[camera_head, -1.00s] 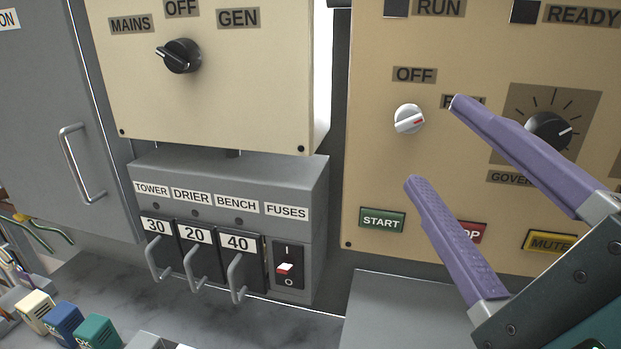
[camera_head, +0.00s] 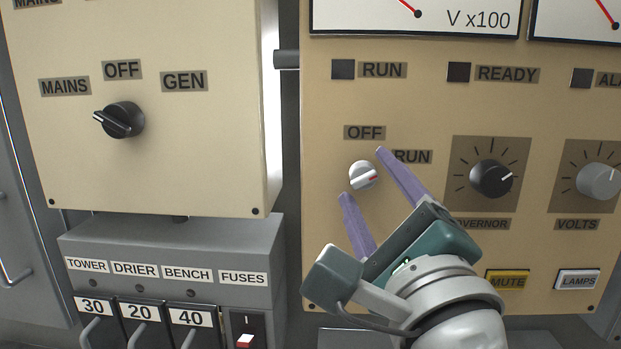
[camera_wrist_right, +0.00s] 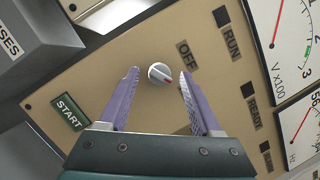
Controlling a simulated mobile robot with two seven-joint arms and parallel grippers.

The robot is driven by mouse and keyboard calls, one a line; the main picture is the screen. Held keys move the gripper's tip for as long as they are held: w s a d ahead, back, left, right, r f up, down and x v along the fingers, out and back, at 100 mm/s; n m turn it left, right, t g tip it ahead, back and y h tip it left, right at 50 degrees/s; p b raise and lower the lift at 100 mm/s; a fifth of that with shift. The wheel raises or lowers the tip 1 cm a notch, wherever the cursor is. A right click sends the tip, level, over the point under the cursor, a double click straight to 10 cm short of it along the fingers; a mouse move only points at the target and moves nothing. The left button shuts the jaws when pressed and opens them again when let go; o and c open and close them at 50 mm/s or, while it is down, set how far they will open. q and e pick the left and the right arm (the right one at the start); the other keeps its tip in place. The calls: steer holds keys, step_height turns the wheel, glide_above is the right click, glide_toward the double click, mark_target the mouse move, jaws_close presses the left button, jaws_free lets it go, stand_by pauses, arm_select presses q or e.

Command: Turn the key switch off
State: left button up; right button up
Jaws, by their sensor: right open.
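The key switch is a small white round knob (camera_head: 363,175) with a red mark, on the tan panel (camera_head: 320,120) below an OFF label (camera_head: 364,132) and left of a RUN label (camera_head: 412,157). Its red mark points to the right, toward RUN. My right gripper (camera_head: 362,172) is open, with purple fingers on either side of the knob in the head view. In the right wrist view the knob (camera_wrist_right: 160,74) sits between and a little beyond the open fingertips (camera_wrist_right: 159,72). I cannot tell whether a finger touches it. My left gripper is not in view.
A black selector (camera_head: 120,120) with MAINS, OFF and GEN labels is on the left panel. Governor (camera_head: 491,179) and volts (camera_head: 599,181) dials lie to the right. A fuse box (camera_head: 180,240) with handles stands lower left. A green START button (camera_wrist_right: 69,112) shows in the wrist view.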

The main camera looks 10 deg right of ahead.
steer(key=shift+c, duration=0.2)
jaws_close()
stand_by(0.4)
